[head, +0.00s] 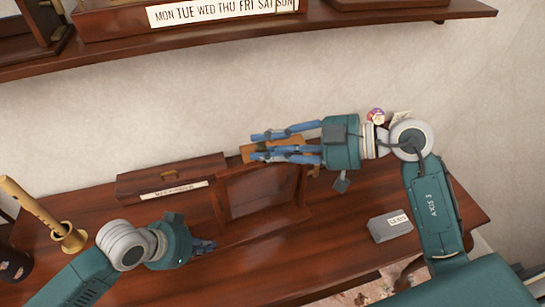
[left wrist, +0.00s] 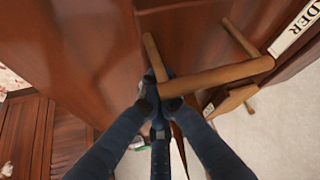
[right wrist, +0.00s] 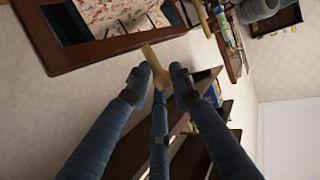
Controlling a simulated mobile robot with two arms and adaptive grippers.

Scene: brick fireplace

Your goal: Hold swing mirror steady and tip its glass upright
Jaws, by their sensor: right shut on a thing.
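The swing mirror (head: 258,190) stands on the desk at centre, its dark panel in a reddish wooden frame. My right gripper (head: 258,146) is at its top and shut on a light wooden piece, which also shows between the fingers in the right wrist view (right wrist: 155,66). How that piece joins the mirror is hidden. My left gripper (head: 208,246) is low, left of the mirror's lower part. In the left wrist view its fingers (left wrist: 160,85) are close together near a light wooden bar (left wrist: 205,82) and dark wood; what lies between them is unclear.
A low labelled box (head: 150,184) is left of the mirror. The shelf (head: 350,25) runs above the desk (head: 130,215). The desk's front middle is clear.

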